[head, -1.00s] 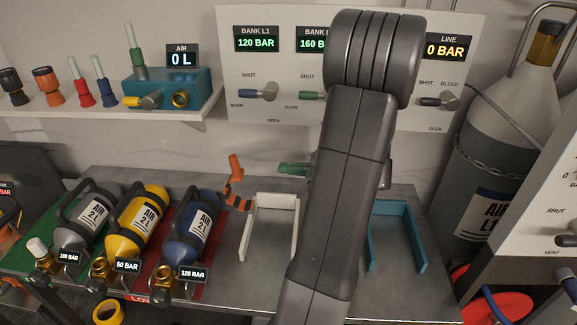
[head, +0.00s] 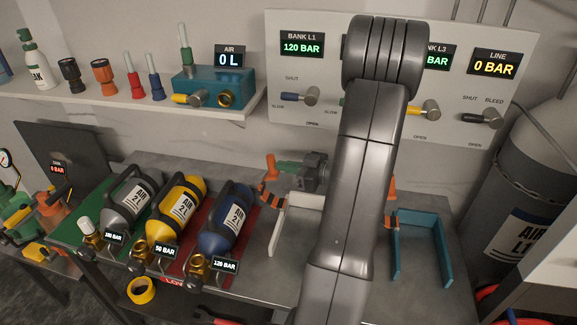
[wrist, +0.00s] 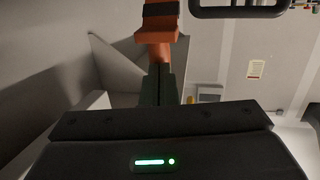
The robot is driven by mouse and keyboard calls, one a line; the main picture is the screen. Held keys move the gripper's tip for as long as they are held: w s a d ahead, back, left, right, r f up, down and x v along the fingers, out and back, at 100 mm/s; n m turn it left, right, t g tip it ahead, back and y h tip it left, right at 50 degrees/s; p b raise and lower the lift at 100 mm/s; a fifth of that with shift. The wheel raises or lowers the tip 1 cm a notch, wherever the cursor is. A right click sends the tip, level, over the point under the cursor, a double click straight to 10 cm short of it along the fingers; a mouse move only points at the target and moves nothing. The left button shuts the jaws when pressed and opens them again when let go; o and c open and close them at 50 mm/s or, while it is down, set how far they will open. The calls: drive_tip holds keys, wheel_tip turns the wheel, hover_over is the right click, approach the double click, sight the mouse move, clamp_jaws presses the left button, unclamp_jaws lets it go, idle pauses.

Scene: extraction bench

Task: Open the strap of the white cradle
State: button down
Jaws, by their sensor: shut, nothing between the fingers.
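The white cradle (head: 282,228) stands on the grey bench, empty where visible; my arm hides its right part. At its back left corner is its strap (head: 268,196), a short orange and black band with an orange lever (head: 271,166) standing up. My gripper (head: 279,167) is shut and empty, its green fingers pointing left at the lever, very near it. In the wrist view the orange lever (wrist: 158,50) is straight ahead of the shut fingertips (wrist: 160,72). I cannot tell whether they touch.
Grey, yellow and blue cylinders (head: 226,218) lie left of the white cradle. A teal cradle (head: 400,250) with an orange strap part (head: 391,190) stands to the right. Behind are the valve panel (head: 300,78) and a shelf (head: 250,105).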

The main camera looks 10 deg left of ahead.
drive_tip(key=shift+f, duration=0.1)
drive_tip(key=a+h+b, duration=0.1)
drive_tip(key=a+b, duration=0.1)
drive_tip(key=b, duration=0.4)
drive_tip(key=shift+a+h, duration=0.15)
drive_tip(key=shift+h, duration=0.15)
drive_tip(key=shift+b, duration=0.4)
